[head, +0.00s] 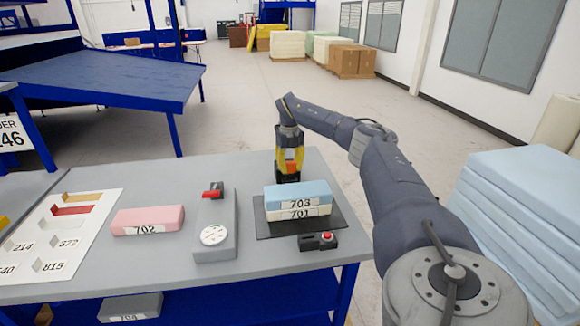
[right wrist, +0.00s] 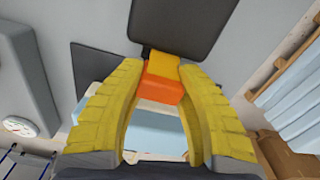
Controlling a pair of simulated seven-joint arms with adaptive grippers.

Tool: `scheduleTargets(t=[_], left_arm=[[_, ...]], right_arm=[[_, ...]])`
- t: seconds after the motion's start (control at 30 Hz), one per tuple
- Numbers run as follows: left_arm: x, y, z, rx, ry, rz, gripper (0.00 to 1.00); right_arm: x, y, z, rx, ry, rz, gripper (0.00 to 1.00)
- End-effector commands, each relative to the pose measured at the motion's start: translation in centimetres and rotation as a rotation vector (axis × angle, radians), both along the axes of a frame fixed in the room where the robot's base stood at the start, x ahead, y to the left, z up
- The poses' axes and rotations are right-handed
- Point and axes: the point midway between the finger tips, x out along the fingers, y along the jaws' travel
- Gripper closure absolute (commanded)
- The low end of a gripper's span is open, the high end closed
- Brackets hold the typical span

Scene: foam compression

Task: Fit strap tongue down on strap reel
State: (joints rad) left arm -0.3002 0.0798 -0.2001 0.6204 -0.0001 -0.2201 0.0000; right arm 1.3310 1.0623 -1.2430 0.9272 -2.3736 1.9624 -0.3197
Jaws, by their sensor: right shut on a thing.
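My right gripper (head: 288,172) points down behind the foam stack at the far side of the black mat (head: 332,222). In the right wrist view its yellow fingers (right wrist: 162,85) are shut on a small orange and yellow piece (right wrist: 164,82), which looks like the strap tongue. Any strap behind the stack is hidden. My left gripper is out of view.
A grey device with a dial (head: 215,235) and red knob stands left of the mat. Pink block 702 (head: 135,222) lies further left, beside a white board with slots (head: 85,235). The table (head: 160,265) is bare between them. Blue foam sheets (head: 520,190) are stacked at right.

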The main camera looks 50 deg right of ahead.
Motion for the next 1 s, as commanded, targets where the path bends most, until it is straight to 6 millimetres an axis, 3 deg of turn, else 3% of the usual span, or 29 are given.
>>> scheduleTargets(t=[0.5, 0.53, 0.6, 0.77, 1.0], left_arm=[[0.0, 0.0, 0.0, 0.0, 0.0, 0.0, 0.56], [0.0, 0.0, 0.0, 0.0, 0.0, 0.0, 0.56], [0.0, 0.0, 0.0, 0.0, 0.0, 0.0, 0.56], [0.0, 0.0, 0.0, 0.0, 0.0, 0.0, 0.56], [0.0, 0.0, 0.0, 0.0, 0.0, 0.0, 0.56]], right_arm=[[0.0, 0.0, -1.4, -0.001, 0.0, 0.0, 1.0], [0.0, 0.0, -1.4, -0.001, 0.0, 0.0, 0.66], [0.0, 0.0, -1.4, -0.001, 0.0, 0.0, 0.57], [-0.1, -0.1, -1.4, -0.003, 0.001, 0.0, 0.41], [-0.1, -0.1, -1.4, -0.004, 0.002, -0.001, 0.41]])
